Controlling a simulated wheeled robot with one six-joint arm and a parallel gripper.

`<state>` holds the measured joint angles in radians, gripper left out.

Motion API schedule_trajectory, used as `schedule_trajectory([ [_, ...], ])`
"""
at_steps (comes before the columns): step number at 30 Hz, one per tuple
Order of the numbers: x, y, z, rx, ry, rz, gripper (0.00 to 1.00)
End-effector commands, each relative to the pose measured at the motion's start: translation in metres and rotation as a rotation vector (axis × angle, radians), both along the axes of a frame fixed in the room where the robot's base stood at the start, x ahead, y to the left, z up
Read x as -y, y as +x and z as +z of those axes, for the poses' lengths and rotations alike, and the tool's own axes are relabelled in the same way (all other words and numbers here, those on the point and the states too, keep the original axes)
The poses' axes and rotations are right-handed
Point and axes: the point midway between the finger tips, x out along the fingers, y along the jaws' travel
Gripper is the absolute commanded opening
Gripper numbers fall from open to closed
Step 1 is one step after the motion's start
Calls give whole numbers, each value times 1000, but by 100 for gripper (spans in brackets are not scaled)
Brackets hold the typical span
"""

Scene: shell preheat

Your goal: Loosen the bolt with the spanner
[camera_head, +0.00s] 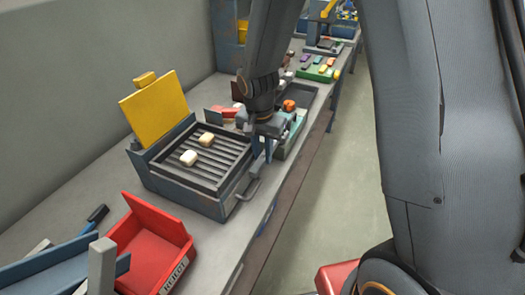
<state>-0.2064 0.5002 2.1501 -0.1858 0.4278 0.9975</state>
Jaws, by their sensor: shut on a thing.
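My gripper (262,146) points down at the right rear corner of a grey grill-like box, beside a teal fixture. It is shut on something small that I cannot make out. I cannot pick out the spanner; it may be hidden at the fingers. The teal fixture (296,135) stands on the bench just right of my gripper, partly covered by it. An orange knob-like piece (289,105) sits at its far end. I cannot make out the bolt.
A red REJECT bin (150,250) stands nearer. A dark tray (297,95) and green rack (318,74) lie beyond.

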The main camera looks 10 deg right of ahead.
Motion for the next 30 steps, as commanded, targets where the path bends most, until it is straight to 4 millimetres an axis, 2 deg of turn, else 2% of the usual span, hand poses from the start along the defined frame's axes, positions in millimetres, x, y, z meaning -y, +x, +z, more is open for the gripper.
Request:
schedule_trajectory([
  [6,0,1,-18,0,0,0,0],
  [30,54,-23,-14,1,1,413,0],
])
